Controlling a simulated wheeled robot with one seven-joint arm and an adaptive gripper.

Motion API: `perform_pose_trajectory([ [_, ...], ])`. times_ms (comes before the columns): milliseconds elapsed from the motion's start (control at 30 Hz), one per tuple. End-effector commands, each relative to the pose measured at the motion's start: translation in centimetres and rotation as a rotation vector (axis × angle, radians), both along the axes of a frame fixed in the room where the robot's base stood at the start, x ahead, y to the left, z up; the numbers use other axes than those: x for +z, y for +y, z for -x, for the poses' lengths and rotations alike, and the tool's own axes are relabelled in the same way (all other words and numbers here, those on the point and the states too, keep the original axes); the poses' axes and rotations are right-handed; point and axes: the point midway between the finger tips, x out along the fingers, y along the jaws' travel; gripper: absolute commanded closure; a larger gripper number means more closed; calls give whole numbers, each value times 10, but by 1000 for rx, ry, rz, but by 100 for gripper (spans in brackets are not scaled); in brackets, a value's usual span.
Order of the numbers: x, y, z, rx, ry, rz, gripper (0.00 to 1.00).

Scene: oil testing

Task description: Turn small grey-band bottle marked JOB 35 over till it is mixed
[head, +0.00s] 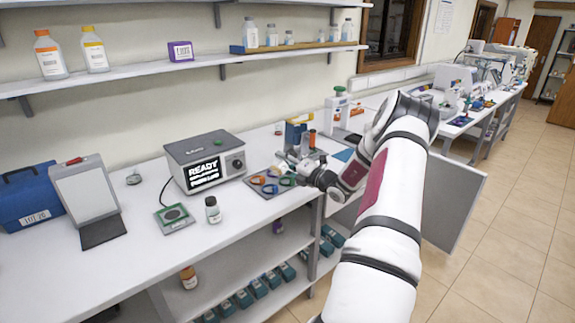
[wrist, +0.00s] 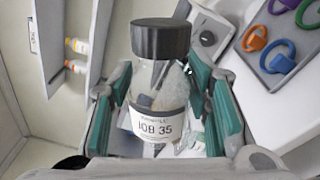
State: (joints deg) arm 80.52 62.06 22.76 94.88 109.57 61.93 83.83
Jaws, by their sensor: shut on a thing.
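The small bottle marked JOB 35 (wrist: 160,92) has a black cap, clear walls and a white label, and fills the middle of the wrist view. My gripper (wrist: 165,110) is shut on its body, with green finger pads on both sides. The shelf and bench look turned sideways behind it, so the bottle seems to lie roughly on its side. In the head view my gripper (head: 300,165) is above the bench by the coloured rings; the held bottle is hard to make out there.
Another dark-capped bottle (head: 213,210) stands on the bench beside a green-topped pad (head: 174,217). A grey device reading READY (head: 205,160) stands behind. Coloured rings lie on a grey tray (head: 262,193) below my gripper. The bench front is mostly clear.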

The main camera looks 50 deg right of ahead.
Motion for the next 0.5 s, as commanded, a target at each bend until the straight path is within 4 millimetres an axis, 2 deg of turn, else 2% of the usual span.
perform_pose_trajectory([
  [267,0,0,-1,0,-3,-13,83],
  [367,0,0,1,0,-12,-88,83],
  [500,2,0,2,-1,-38,-276,83],
])
